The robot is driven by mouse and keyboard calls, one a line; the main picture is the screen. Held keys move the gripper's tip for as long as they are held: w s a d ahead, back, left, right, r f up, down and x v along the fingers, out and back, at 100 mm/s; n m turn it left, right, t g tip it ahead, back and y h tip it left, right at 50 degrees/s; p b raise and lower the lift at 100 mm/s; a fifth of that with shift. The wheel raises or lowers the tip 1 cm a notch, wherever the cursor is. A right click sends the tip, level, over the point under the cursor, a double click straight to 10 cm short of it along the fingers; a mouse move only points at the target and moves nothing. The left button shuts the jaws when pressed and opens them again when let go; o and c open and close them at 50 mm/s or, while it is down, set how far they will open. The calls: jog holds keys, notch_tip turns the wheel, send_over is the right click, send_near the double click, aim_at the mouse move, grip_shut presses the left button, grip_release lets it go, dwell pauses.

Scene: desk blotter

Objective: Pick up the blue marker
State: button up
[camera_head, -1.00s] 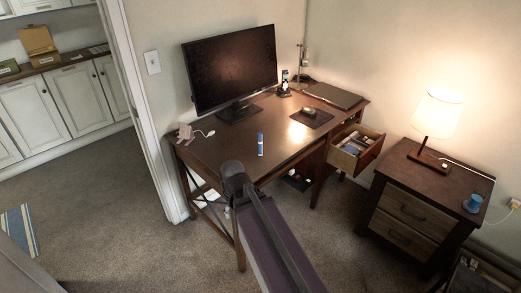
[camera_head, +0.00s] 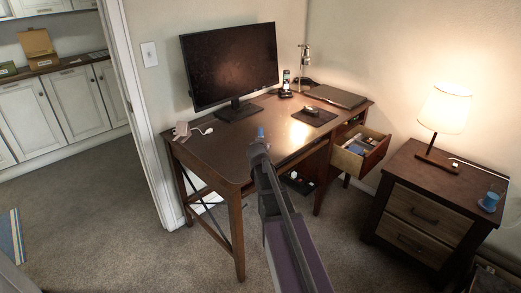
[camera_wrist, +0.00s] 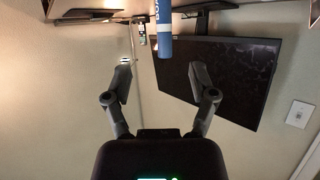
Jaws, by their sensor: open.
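The blue marker (camera_head: 260,132) stands upright on the brown desk (camera_head: 205,150). In the head view only its top shows, because my arm covers the lower part. In the wrist view, which looks upside down, the marker (camera_wrist: 163,32) shows at the top centre with white lettering on it. My gripper (camera_wrist: 160,78) is open and empty, its two fingers spread apart. The marker lies ahead of the gap between the fingers, a little beyond the tips and not touching them. In the head view the fingers cannot be made out at the end of my arm.
A monitor (camera_head: 232,65) stands behind the marker. A laptop (camera_head: 336,95), a dark pad (camera_head: 311,115) and a small stand are at the desk's back right. An open drawer (camera_head: 361,148) juts out at the right. A nightstand with a lamp (camera_head: 443,109) stands further right.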

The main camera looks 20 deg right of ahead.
jog(key=shift+w+d, duration=0.1)
jog(key=shift+w, duration=0.05)
jog(key=b+x, duration=0.3)
jog(key=x, duration=0.5)
jog(key=shift+w+d, duration=0.15)
jog(key=shift+w, duration=0.1)
dwell(0.5)
jog(key=shift+b+x, duration=1.1)
jog(key=shift+x, duration=1.55)
jog(key=shift+a+r, duration=0.1)
jog(key=shift+a, duration=0.15)
grip_shut()
